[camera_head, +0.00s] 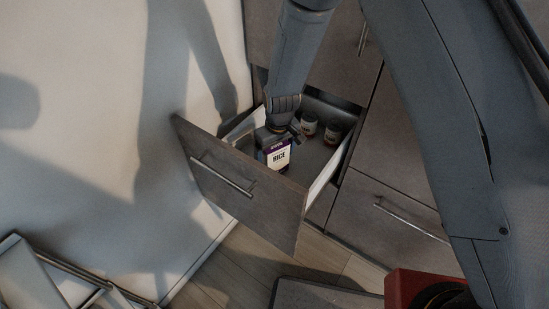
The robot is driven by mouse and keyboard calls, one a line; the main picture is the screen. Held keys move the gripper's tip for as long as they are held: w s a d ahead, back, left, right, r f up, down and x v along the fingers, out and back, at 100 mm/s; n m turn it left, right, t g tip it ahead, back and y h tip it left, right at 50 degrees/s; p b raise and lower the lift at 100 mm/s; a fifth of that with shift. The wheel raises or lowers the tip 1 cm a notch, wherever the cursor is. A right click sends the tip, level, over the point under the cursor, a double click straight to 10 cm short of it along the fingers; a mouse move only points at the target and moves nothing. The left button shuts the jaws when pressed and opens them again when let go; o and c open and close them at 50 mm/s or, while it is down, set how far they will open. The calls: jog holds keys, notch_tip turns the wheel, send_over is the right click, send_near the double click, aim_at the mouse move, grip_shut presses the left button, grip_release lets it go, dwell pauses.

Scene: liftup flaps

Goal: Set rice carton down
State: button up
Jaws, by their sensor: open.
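The rice carton (278,158), white and purple with a "RICE" label, stands roughly upright inside the open drawer (240,187), near its front panel. My gripper (271,136) is open and right at the carton's top, pointing down into the drawer. The fingers are small and partly hidden behind the carton, so I cannot tell whether they touch it. The carton's base is hidden by the drawer front, so its contact with the drawer floor does not show.
Two small dark jars, one (308,124) left of the other (333,132), stand at the back right of the drawer. Bare drawer floor (313,156) shows right of the carton. A wall (110,110) is close on the left. A closed drawer handle (410,219) sticks out at right.

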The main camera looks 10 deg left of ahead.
aim_at(277, 146)
jog(key=r, duration=0.7)
jog(key=s+d+r+b, duration=0.1)
jog(key=r, duration=0.2)
jog(key=shift+r, duration=0.2)
jog(key=s+d+r+m, duration=0.2)
jog(key=d+r, duration=0.2)
jog(key=d, duration=0.5)
jog(key=s+d+r+m, duration=0.15)
jog(key=d+r, duration=0.25)
jog(key=d, duration=0.5)
jog(key=s+d+r+m, duration=0.2)
jog(key=s+d, duration=0.4)
jog(key=s+d+r+m+h, duration=0.1)
jog(key=s+d+r+m, duration=0.1)
jog(key=s+d, duration=0.4)
jog(key=shift+d+r+m+g, duration=0.15)
jog(key=shift+d+m+g, duration=0.25)
jog(key=shift+d+m, duration=0.35)
